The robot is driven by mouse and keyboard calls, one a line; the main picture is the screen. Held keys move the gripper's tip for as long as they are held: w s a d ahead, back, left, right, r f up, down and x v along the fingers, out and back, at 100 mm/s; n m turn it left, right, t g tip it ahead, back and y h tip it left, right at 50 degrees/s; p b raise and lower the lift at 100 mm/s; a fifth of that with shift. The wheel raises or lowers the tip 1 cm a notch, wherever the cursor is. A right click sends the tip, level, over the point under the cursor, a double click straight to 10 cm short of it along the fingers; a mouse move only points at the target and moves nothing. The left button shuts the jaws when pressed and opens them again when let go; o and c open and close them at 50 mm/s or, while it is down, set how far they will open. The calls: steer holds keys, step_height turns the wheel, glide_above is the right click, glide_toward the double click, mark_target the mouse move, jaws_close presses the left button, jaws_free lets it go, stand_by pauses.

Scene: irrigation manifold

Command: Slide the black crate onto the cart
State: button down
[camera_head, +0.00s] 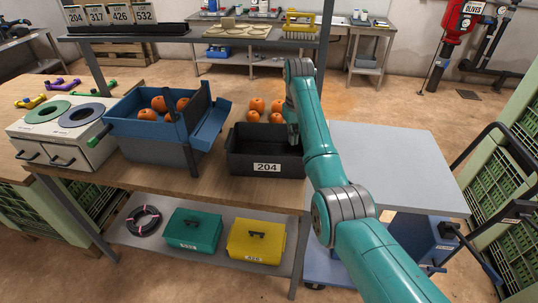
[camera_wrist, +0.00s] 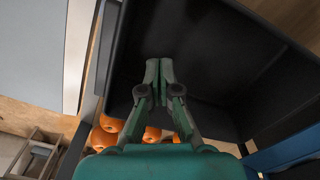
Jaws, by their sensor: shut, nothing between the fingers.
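The black crate (camera_head: 240,160), labelled 204, stands upright on the wooden bench beside its right end. The cart (camera_head: 395,165) has a flat, bare grey top and stands to the right of the bench, close to its end. My arm comes down over the right part of the crate, and it hides part of the crate's right side in the head view. In the wrist view my gripper (camera_wrist: 158,72) is shut and empty, with its fingertips over the dark inside of the black crate (camera_wrist: 215,50). Whether they touch a wall cannot be told. The cart top (camera_wrist: 30,50) shows at left there.
Orange fruits (camera_head: 257,104) lie behind the crate. A blue crate (camera_head: 150,130) with more fruits stands to its left. A shelf rail (camera_head: 200,36) runs above the bench. Green crates (camera_head: 510,200) stand at the right, beside the cart's dark handle (camera_head: 490,140).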

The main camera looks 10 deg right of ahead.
steer(key=shift+f, duration=2.15)
steer(key=shift+s+d, duration=0.6)
steer(key=shift+d, duration=1.3)
steer(key=shift+s+d, duration=0.6)
steer(key=shift+d, duration=1.35)
steer(key=shift+s+d, duration=0.6)
steer(key=shift+d, duration=1.3)
steer(key=shift+s+d, duration=0.6)
steer(key=shift+d, duration=1.3)
steer(key=shift+s+d, duration=0.65)
steer(key=shift+d, duration=1.25)
steer(key=shift+s+d, duration=0.6)
steer(key=shift+d, duration=1.3)
